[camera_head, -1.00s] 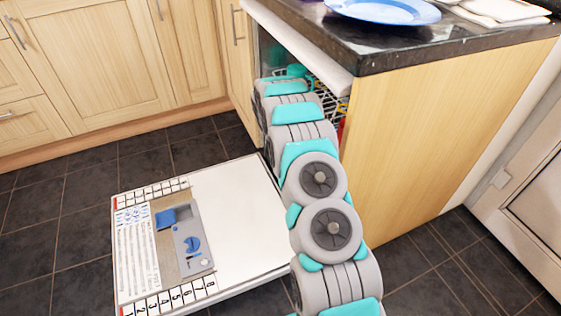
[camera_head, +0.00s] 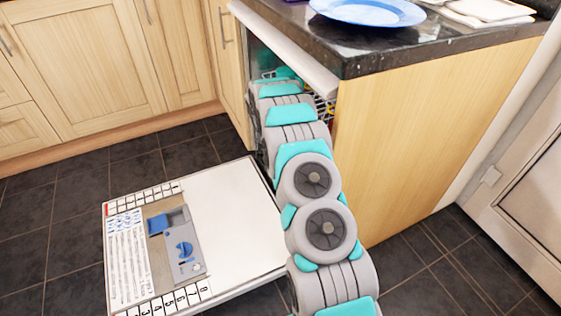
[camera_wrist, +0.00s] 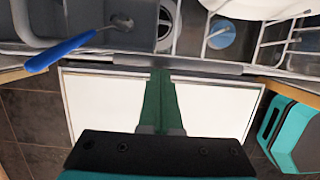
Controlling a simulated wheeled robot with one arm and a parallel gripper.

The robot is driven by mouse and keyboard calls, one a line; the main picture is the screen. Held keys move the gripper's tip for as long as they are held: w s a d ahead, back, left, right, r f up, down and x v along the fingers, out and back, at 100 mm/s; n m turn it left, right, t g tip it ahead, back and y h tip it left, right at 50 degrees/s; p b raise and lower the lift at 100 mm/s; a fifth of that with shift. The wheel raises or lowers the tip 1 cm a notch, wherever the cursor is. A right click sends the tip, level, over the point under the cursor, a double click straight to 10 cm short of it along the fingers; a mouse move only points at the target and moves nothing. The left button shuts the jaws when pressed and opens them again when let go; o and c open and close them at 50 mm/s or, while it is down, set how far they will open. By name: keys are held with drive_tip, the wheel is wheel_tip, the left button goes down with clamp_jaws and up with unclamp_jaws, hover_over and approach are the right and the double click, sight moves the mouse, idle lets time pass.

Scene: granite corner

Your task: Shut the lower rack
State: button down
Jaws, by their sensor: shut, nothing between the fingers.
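The lower rack (camera_wrist: 190,66) shows along the top of the wrist view, with its front edge running across the picture. A grey basket (camera_wrist: 85,18) and white wires are part of it, and a blue-handled utensil (camera_wrist: 62,51) lies across its front left. My gripper (camera_wrist: 160,76) is shut and empty, its green fingertips at the middle of the rack's front edge; I cannot tell whether they touch it. The white dishwasher door (camera_head: 235,215) lies folded down in the head view. There, my arm reaches into the opening and hides my fingers and most of the rack.
A granite counter (camera_head: 420,55) with a blue-rimmed plate (camera_head: 367,10) overhangs the opening. A wooden side panel (camera_head: 420,150) stands close to the right of my arm. Wooden cupboards (camera_head: 85,60) stand at the left; the dark tiled floor (camera_head: 50,200) is clear there.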

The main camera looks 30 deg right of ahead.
drive_tip(key=a+r+b, duration=0.1)
drive_tip(key=a+r, duration=0.5)
drive_tip(key=r, duration=0.5)
drive_tip(key=s+a+r+m, duration=0.4)
drive_tip(key=s+r, duration=0.4)
drive_tip(key=s+a+r+m+y, duration=0.1)
drive_tip(key=s+a+r+m, duration=0.2)
drive_tip(key=s, duration=0.4)
drive_tip(key=s+a+r+m, duration=0.1)
drive_tip(key=s+r+m, duration=0.1)
drive_tip(key=s+r, duration=0.5)
drive_tip(key=s+a+m, duration=0.2)
drive_tip(key=s+m, duration=0.1)
drive_tip(key=s, duration=0.6)
drive_tip(key=s+a+m+g+y, duration=0.1)
drive_tip(key=s+m, duration=0.2)
drive_tip(key=s, duration=0.6)
drive_tip(key=s+a+r+m, duration=0.1)
drive_tip(key=s+a+m, duration=0.1)
drive_tip(key=s, duration=0.7)
drive_tip(key=shift+a+m+g+y, duration=0.3)
drive_tip(key=shift+m+g, duration=0.1)
drive_tip(key=shift+m, duration=0.1)
drive_tip(key=shift+r, duration=0.1)
